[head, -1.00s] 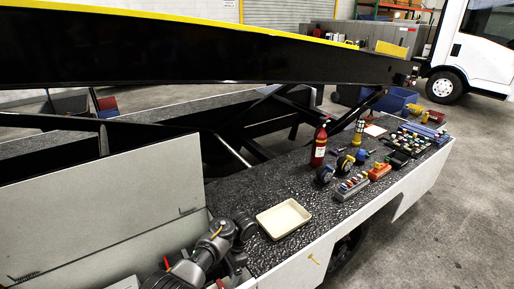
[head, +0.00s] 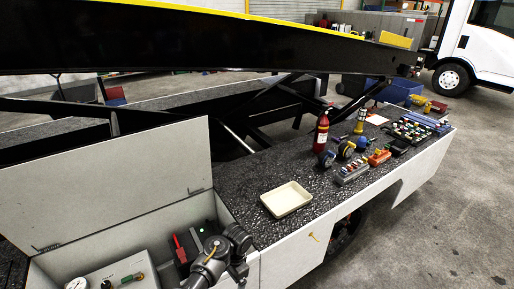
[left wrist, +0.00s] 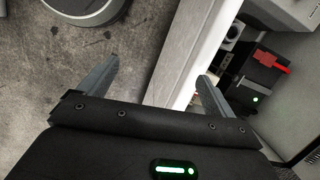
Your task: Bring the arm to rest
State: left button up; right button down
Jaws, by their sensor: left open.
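My left arm (head: 215,262) enters the head view at the bottom, bent beside the open side compartment of the belt loader; its gripper is not visible there. In the left wrist view my left gripper (left wrist: 153,84) has its two fingers spread wide with nothing between them. It hangs over the pale upright edge (left wrist: 187,55) of the compartment, with the concrete floor to the left. My right gripper is in neither view.
The compartment holds a black unit with a red handle (head: 179,246) and a gauge panel (head: 108,279). On the dark deck (head: 237,184) are an empty cream tray (head: 287,199), a red extinguisher (head: 321,131), casters and several small parts.

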pick_arm(q)
jog(key=s+a+f+n+t+h, duration=0.2)
jog(key=s+a+n, duration=0.35)
jog(key=s, duration=0.75)
jog(key=s+a+r+n+t, duration=0.1)
jog(key=s+a+r+t, duration=0.1)
jog(key=s+a+r, duration=0.5)
jog(key=s+a+r+n+t, duration=0.1)
jog(key=s+a+r+n, duration=0.15)
jog(key=s+r, duration=0.4)
jog(key=s+f+m+g+b, duration=0.1)
jog(key=s+f+b, duration=0.15)
jog(key=f, duration=1.45)
jog(key=s+f+b, duration=0.1)
jog(key=f+b, duration=0.3)
jog(key=f, duration=1.3)
jog(key=s+a+f+b, duration=0.1)
jog(key=s+f+b, duration=0.1)
jog(key=s+f, duration=0.6)
jog(key=s+a+f+g+b, duration=0.1)
jog(key=s+a+f+b, duration=0.1)
jog(key=s+f, duration=0.6)
notch_tip(320, 180, down, 5)
jog(key=shift+a+r+b, duration=0.2)
jog(key=shift+b, duration=0.1)
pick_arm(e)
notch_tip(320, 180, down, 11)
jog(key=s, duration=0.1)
